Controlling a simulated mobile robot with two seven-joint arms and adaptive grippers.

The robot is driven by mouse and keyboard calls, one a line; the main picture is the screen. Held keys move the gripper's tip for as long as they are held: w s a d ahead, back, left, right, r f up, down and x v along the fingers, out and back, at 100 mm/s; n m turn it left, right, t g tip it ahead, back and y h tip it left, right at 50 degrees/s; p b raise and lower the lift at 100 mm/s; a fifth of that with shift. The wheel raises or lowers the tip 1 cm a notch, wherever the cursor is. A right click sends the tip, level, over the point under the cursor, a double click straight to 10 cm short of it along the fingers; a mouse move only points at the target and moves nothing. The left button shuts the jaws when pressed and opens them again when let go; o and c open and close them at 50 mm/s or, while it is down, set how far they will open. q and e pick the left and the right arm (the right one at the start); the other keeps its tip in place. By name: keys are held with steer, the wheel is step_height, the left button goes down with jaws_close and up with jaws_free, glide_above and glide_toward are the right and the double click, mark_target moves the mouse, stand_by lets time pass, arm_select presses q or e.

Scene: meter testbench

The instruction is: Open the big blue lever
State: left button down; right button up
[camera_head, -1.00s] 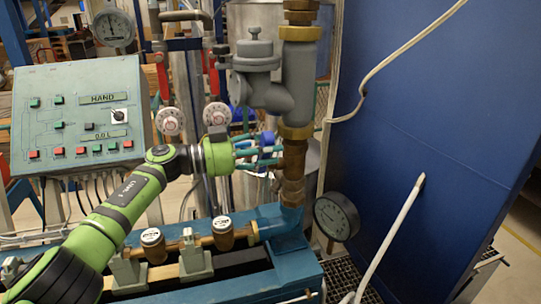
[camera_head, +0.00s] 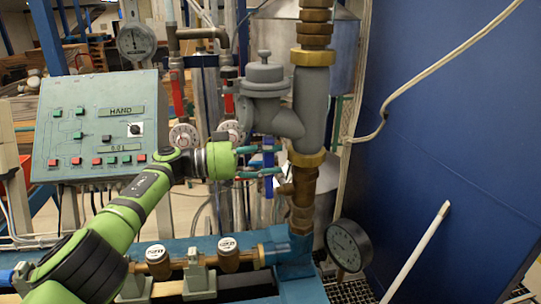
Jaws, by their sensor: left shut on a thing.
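The big blue lever (camera_head: 268,158) is a narrow blue piece beside the brass lower part of the vertical pipe (camera_head: 305,180). My left gripper (camera_head: 273,161) reaches it from the left, with its teal fingers above and below one another. The fingers are shut on the lever, which shows as a mostly upright strip between and behind them. They hide part of it, and its joint to the pipe is not clear. My right gripper is not in view.
A grey valve body (camera_head: 265,95) stands just above the gripper. A control panel (camera_head: 95,125) is at left, and a round gauge (camera_head: 347,245) is low on the right. A blue wall (camera_head: 450,130) closes the right side. Small brass valves (camera_head: 158,262) line the front.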

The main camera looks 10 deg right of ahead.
arm_select(q)
steer(key=shift+r, duration=0.2)
steer(key=c, duration=0.6)
jaws_free()
steer(key=shift+o, duration=0.2)
steer(key=shift+w+f, duration=0.1)
steer(key=shift+f, duration=0.05)
steer(key=shift+a, duration=0.1)
steer(key=a, duration=1.1)
steer(key=shift+s+a, duration=0.25)
steer(key=shift+a, duration=0.05)
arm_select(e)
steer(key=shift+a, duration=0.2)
